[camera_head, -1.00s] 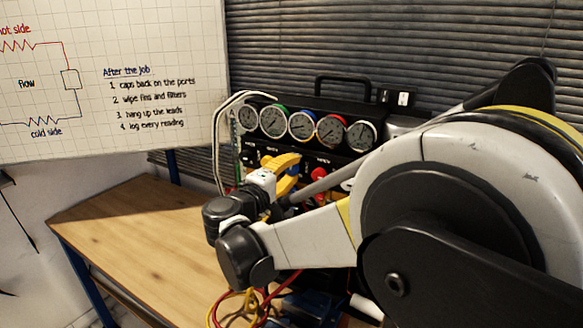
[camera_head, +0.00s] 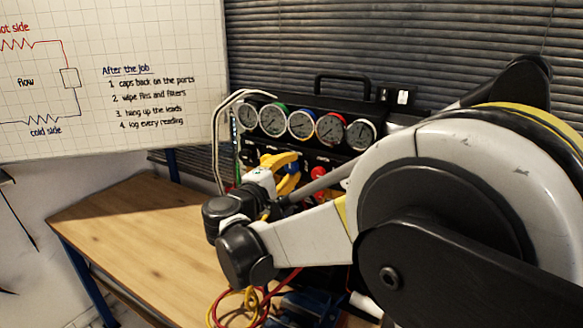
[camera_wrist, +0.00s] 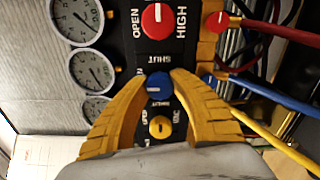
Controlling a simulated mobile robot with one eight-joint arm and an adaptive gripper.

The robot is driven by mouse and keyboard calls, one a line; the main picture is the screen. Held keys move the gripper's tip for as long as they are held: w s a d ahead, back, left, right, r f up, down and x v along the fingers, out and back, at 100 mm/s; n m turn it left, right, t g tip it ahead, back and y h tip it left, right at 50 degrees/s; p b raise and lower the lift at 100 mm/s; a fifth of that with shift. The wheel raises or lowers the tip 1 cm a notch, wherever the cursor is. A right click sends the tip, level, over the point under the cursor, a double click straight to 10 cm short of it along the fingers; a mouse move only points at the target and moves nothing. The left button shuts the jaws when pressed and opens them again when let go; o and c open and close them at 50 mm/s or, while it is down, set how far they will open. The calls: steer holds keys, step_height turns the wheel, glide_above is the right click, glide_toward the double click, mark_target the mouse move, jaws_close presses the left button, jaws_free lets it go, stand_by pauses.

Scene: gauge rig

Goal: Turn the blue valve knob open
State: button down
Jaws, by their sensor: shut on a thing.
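The blue valve knob (camera_wrist: 159,86) sits on the dark gauge panel in the wrist view. The yellow fingers of my gripper (camera_wrist: 157,84) are closed around it, one on each side. A white word "SHUT" shows on the panel just above the knob. In the head view my gripper (camera_head: 290,172) reaches the front of the gauge rig (camera_head: 345,97), below the row of gauges.
A red knob (camera_wrist: 157,18) lies above the blue one and a yellow knob (camera_wrist: 160,127) below it, close to my fingers. Red, blue and yellow hoses leave the panel at right in the wrist view. The wooden bench (camera_head: 140,225) is clear at left.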

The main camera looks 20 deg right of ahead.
steer(key=c, duration=1.1)
jaws_free()
steer(key=shift+o, duration=0.2)
steer(key=v, duration=1.2)
